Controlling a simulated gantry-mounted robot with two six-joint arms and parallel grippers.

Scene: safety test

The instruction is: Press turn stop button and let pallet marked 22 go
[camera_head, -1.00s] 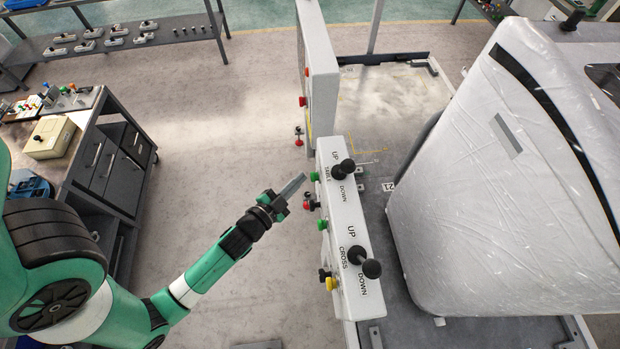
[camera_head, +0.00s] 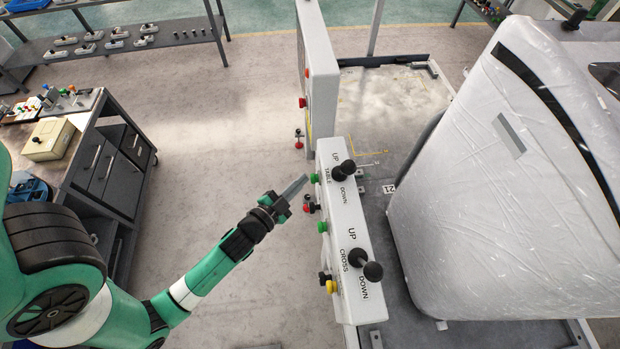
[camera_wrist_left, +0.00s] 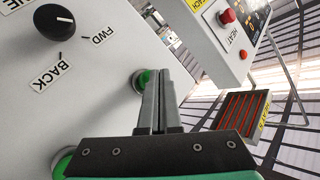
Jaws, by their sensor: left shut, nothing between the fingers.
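My left gripper (camera_head: 303,179) is shut and empty, just left of the white control panel (camera_head: 345,222). Its tips are close to the upper green button (camera_head: 314,178) on the panel's left side. In the left wrist view the shut fingers (camera_wrist_left: 157,75) overlap the edge of a green button (camera_wrist_left: 139,81); I cannot tell whether they touch it. A red button (camera_head: 310,207) and a lower green button (camera_head: 322,226) sit further down. No button label reading turn stop shows. No pallet marked 22 is visible. My right gripper is out of view.
Black levers (camera_head: 344,170) marked UP and DOWN stand on the panel. A taller white cabinet (camera_head: 320,70) stands behind it. A large wrapped load (camera_head: 490,190) stands to the right. A tool cart (camera_head: 110,150) is at left, with clear floor between.

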